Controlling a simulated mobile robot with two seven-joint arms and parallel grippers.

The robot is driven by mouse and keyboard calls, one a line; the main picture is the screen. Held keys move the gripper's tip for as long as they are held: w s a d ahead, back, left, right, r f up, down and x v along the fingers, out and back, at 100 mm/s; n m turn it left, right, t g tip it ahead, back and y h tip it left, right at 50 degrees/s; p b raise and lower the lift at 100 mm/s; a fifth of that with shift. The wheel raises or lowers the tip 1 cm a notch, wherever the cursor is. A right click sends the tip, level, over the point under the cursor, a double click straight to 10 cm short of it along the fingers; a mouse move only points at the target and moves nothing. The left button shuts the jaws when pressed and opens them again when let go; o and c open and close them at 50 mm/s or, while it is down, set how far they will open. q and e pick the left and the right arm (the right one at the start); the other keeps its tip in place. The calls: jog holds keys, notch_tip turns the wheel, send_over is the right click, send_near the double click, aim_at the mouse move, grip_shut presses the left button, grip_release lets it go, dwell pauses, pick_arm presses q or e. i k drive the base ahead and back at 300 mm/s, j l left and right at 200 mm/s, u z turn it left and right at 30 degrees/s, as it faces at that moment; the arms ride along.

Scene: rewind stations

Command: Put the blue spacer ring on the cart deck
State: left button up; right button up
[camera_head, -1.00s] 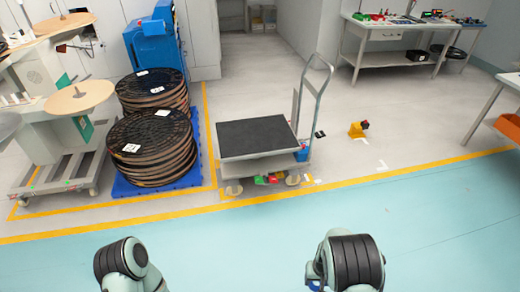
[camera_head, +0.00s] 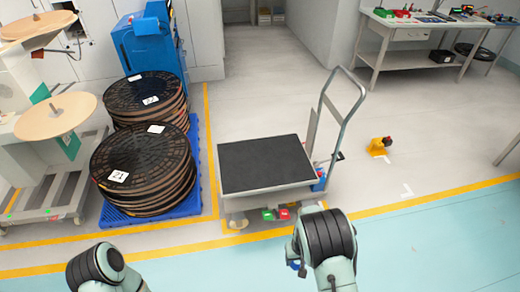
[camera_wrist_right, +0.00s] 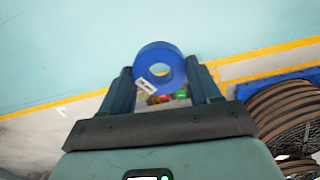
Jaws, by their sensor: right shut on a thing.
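The blue spacer ring (camera_wrist_right: 160,50) is between the two fingers of my right gripper (camera_wrist_right: 163,88) in the right wrist view, with a small white label on its face. The gripper is shut on it. In the head view only a sliver of the blue ring (camera_head: 295,265) shows beside my right wrist. The cart deck (camera_head: 265,160) is a flat black mat with a light rim, and nothing lies on it. The ring is in front of the cart, apart from the deck. Of my left arm only a link shows at the bottom left; its gripper is out of view.
The cart's push handle (camera_head: 343,110) rises at its right end. Large reels (camera_head: 145,165) stand on a blue pallet (camera_head: 165,210) left of the cart. Red and green items (camera_head: 268,214) show low at the cart's front. A yellow object (camera_head: 378,147) sits on the floor right.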

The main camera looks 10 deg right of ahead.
aim_at(250, 171)
jog(key=i+l+u, duration=0.15)
jog(key=i+u, duration=0.25)
jog(key=i, duration=0.2)
jog(key=i+l+u, duration=0.4)
jog(key=i, duration=0.2)
jog(key=i+l+u, duration=0.35)
jog(key=i, duration=0.2)
